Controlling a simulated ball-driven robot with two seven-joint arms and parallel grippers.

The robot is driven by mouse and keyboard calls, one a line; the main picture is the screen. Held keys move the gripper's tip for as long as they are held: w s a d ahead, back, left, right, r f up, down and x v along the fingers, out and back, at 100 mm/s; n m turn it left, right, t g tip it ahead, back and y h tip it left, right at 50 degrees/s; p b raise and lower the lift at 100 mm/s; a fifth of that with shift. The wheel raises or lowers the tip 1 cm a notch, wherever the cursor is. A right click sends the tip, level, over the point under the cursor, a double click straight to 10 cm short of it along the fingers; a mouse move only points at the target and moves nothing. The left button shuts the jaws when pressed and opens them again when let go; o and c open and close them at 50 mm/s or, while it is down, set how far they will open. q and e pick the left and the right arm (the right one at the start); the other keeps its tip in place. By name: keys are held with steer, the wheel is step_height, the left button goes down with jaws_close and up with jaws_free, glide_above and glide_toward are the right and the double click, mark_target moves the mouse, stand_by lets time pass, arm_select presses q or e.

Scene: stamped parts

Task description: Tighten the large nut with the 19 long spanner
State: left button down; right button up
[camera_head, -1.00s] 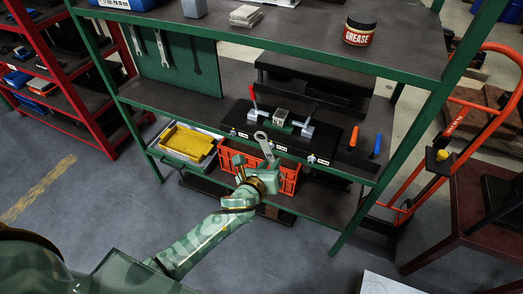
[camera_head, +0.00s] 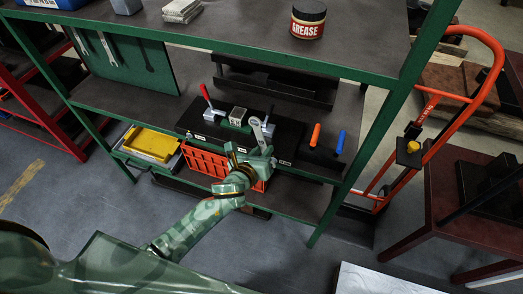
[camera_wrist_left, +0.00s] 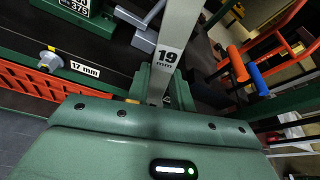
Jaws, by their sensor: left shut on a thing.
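My left gripper (camera_head: 258,160) is shut on a grey spanner (camera_head: 259,134), which points up and away from the jaws. In the left wrist view the spanner (camera_wrist_left: 163,55) bears the mark 19 mm, and its far end is out of view. A black fixture (camera_head: 190,120) stands on the shelf just behind the gripper. On its front face a small round fastener (camera_wrist_left: 48,60) shows beside a 17 mm label (camera_wrist_left: 85,69). I cannot make out the large nut; the gripper and spanner hide part of the fixture front. My right gripper is not in view.
On the fixture are a red-handled clamp (camera_head: 205,93) and a grey block (camera_head: 237,115). Orange (camera_head: 315,135) and blue (camera_head: 340,141) handles stand to the right. An orange crate (camera_head: 204,161) and yellow tray (camera_head: 150,144) sit below.

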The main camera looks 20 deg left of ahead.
arm_select(q)
steer(key=shift+d+f+m+t+y+b, duration=0.2)
steer(key=shift+d+m+y+b, duration=0.75)
steer(key=shift+d+m, duration=0.9)
steer(key=shift+d+f+m+t+y+b, duration=0.15)
steer(key=shift+d+m+y+b, duration=0.4)
steer(key=shift+d+m+y, duration=1)
steer(key=shift+w+d+m+h, duration=0.1)
steer(key=shift+m+h, duration=0.2)
steer(key=shift+m, duration=0.3)
